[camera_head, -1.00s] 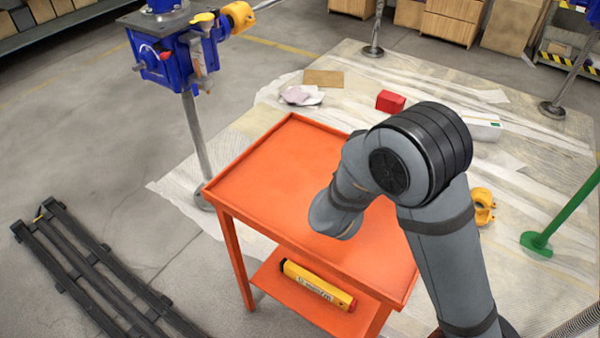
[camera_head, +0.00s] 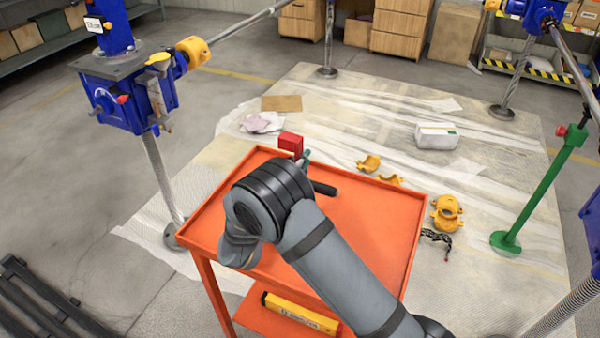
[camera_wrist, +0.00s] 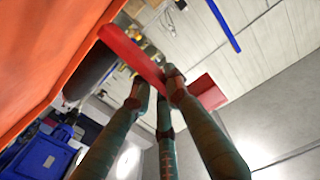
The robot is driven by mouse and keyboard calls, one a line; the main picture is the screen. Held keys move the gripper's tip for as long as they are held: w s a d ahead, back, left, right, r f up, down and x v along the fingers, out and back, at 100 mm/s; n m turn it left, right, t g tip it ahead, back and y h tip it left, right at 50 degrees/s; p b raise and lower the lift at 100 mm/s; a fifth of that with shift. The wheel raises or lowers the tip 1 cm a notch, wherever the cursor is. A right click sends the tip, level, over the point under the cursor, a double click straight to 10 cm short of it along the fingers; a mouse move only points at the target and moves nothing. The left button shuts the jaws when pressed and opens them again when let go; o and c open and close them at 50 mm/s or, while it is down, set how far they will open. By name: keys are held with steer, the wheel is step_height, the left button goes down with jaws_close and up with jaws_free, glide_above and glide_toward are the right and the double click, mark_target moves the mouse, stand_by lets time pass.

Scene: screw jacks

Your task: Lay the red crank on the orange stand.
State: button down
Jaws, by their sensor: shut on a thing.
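The red crank (camera_head: 291,142) has a red block-like end and a dark handle (camera_head: 324,188). In the wrist view, its red bar (camera_wrist: 128,48) runs across the fingertips, with the dark handle (camera_wrist: 90,72) beside the orange surface. My gripper (camera_wrist: 155,84) is shut on the red bar. In the head view, my gripper (camera_head: 304,158) shows only as a small teal bit behind my arm. The orange stand (camera_head: 365,225) has a flat, rimmed top. The crank appears over its far edge; I cannot tell whether it touches. My arm hides part of the top.
A yellow level-like tool (camera_head: 300,314) lies on the stand's lower shelf. A blue screw jack (camera_head: 120,100) stands at left, a green post (camera_head: 530,190) at right. Yellow clamps (camera_head: 447,212) and a white box (camera_head: 437,136) lie on the floor sheeting. The visible stand top is clear.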

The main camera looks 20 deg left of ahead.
steer(key=shift+f, duration=1.95)
steer(key=shift+f, duration=0.15)
steer(key=c, duration=1.7)
jaws_free()
steer(key=shift+s+a, duration=0.1)
steer(key=shift+s, duration=0.15)
steer(key=s, duration=0.4)
steer(key=s+a+b, duration=0.1)
steer(key=s, duration=0.2)
steer(key=shift+w+d, duration=0.1)
